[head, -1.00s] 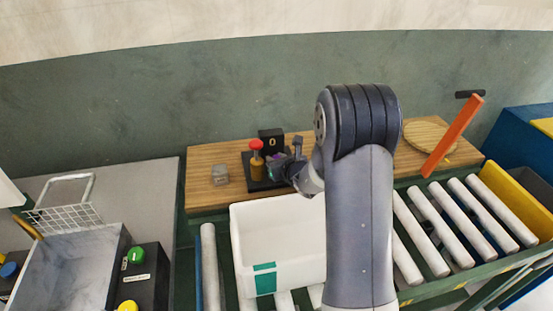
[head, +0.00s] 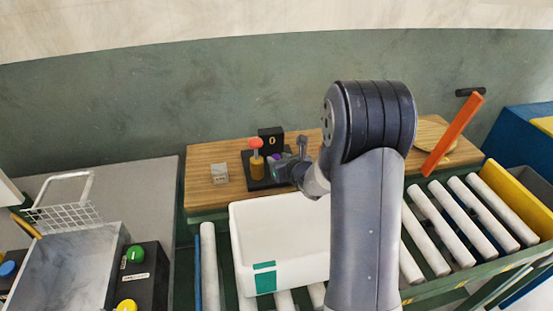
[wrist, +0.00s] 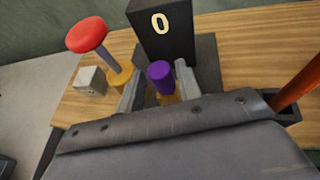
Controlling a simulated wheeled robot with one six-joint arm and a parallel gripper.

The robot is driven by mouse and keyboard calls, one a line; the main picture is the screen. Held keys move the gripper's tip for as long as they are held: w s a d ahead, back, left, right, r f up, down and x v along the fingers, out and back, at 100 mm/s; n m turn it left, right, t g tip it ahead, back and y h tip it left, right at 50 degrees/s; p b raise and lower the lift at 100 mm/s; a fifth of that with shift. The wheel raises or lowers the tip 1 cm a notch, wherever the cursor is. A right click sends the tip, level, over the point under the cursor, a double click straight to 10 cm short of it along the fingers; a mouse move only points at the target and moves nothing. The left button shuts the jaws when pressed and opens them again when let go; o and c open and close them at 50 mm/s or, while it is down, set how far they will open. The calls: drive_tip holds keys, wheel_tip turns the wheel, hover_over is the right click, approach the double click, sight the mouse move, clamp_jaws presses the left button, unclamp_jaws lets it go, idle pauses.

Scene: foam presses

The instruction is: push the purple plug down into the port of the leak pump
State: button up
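The leak pump has a dark base plate (wrist: 208,60), a yellow cylinder with a red knob (wrist: 86,34) on a rod, and a black block with a "0" (wrist: 163,35). The purple plug (wrist: 160,74) stands upright over a yellow-orange piece on the base; how deep it sits is hidden. In the head view the plug (head: 275,157) shows only as a small purple patch beside the fingers. My gripper (wrist: 159,92) is open, its two grey fingers apart on either side of the plug's lower part in the wrist view. I see no clear grip on it.
A small grey cube (head: 219,173) lies left of the pump on the wooden table (head: 205,190). A white bin (head: 245,240) stands on the rollers in front. An orange bar (head: 453,135) rises at the right.

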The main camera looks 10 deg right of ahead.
drive_tip(key=b+v, duration=0.1)
drive_tip(key=v, duration=0.8)
drive_tip(key=shift+s, duration=0.35)
drive_tip(key=p+x, duration=0.1)
drive_tip(key=x, duration=1)
drive_tip(key=shift+w+p, duration=0.3)
drive_tip(key=shift+p, duration=0.1)
drive_tip(key=shift+w+a+f, duration=0.1)
drive_tip(key=shift+w, duration=0.1)
